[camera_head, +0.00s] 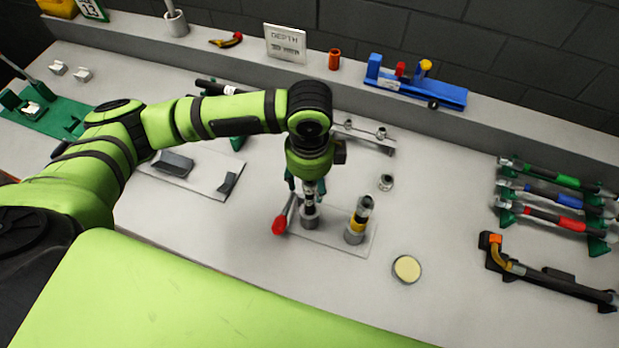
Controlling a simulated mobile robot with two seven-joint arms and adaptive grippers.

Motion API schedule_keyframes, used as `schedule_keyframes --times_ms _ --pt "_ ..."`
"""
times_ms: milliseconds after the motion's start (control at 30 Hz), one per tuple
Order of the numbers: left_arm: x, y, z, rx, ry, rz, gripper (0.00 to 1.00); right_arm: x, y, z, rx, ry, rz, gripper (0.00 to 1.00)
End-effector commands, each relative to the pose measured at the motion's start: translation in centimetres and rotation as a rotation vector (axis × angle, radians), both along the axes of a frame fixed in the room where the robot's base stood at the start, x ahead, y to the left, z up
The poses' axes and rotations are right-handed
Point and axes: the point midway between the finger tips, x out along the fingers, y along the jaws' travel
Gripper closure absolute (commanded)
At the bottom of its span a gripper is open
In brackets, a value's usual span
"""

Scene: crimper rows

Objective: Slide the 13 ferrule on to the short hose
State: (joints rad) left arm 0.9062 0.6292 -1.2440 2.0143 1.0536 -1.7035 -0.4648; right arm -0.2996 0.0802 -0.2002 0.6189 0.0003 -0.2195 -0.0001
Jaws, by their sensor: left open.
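My left gripper (308,188) points down over a pale plate (328,238) on the bench. It is open, with its fingertips around or just above a dark and silver upright piece in a grey round holder (309,217); I cannot tell whether they touch it. A second grey holder (354,236) to the right has an upright dark piece with a yellow band and silver top (361,212). A small silver ring-like fitting (386,182) stands on the bench behind it. I cannot tell which piece is the 13 ferrule or the short hose. My right gripper is out of view.
A red-knobbed lever (280,225) is at the plate's left edge. Silver fittings sit on a rail (376,144) behind. Racked hoses (556,200) and a black tool (550,275) stand right. A cream disc (407,268) lies in front. A green "13" sign (92,9) is back left.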

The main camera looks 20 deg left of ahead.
Motion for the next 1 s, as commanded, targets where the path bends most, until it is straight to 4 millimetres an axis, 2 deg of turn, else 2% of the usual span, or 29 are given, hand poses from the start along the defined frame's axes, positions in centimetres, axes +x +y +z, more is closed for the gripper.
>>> schedule_keyframes --times_ms 167,400,600,800,1000 --pt "0.1 -0.1 2.1 -0.003 -0.006 -0.001 0.44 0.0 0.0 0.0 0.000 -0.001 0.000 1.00" --pt "0.1 -0.1 7.3 -0.003 -0.007 -0.001 0.44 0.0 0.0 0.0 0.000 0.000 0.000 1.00" --pt "0.1 0.0 10.6 -0.001 -0.005 0.000 0.44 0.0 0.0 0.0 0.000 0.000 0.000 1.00" --pt "0.0 0.0 11.9 0.000 -0.001 -0.001 0.44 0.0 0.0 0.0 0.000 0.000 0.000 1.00" --pt "0.0 0.0 11.9 0.000 -0.001 0.000 0.44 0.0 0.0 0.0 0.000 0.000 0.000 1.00"
